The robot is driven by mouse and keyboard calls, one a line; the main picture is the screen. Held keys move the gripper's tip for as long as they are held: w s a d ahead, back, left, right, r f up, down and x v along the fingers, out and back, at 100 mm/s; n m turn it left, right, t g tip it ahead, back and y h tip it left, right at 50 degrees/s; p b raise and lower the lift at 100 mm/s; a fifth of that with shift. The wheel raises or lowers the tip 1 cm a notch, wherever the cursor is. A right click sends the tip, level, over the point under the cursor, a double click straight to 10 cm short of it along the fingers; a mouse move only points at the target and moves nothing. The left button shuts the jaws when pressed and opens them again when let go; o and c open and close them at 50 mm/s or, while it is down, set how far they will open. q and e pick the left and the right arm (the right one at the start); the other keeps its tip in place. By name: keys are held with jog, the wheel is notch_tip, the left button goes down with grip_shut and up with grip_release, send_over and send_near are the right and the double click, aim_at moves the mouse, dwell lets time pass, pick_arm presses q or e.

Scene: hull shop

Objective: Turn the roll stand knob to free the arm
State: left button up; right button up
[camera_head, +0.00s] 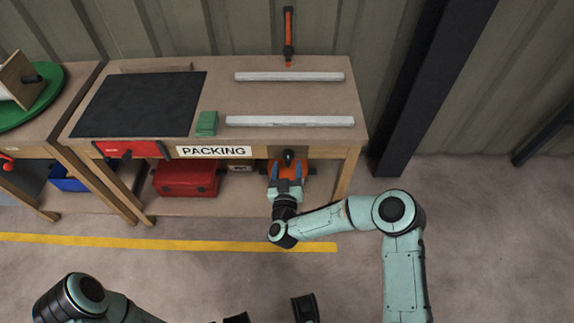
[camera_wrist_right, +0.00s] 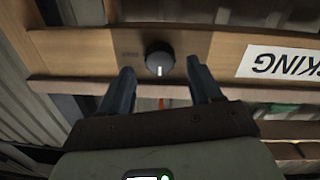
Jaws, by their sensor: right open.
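A round black knob (camera_head: 288,157) sits on the front edge of the wooden packing table. In the right wrist view, the knob (camera_wrist_right: 158,57) has a white mark pointing down in the picture. My right gripper (camera_head: 286,181) is just in front of the table edge at the knob. In the right wrist view, my right gripper (camera_wrist_right: 160,74) is open, with one finger to each side of the knob and no visible contact. An upright orange and black piece (camera_head: 289,38) stands at the table's back; I cannot tell if it is the stand's arm.
The packing table (camera_head: 215,84) holds a black mat (camera_head: 140,102), a green block (camera_head: 206,123) and two pale bars (camera_head: 290,121). A red toolbox (camera_head: 186,178) is on the lower shelf. A dark post (camera_head: 420,90) stands right of the table. The floor in front is clear.

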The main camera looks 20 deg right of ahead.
jog(key=shift+x, duration=1)
pick_arm(q)
jog(key=shift+s+a+f+g, duration=0.1)
jog(key=shift+s+f+g, duration=0.2)
jog(key=shift+s+f, duration=0.25)
jog(key=shift+s+r, duration=0.1)
pick_arm(e)
jog(key=c, duration=1)
jog(key=shift+c, duration=0.2)
pick_arm(q)
jog(key=shift+r, duration=0.1)
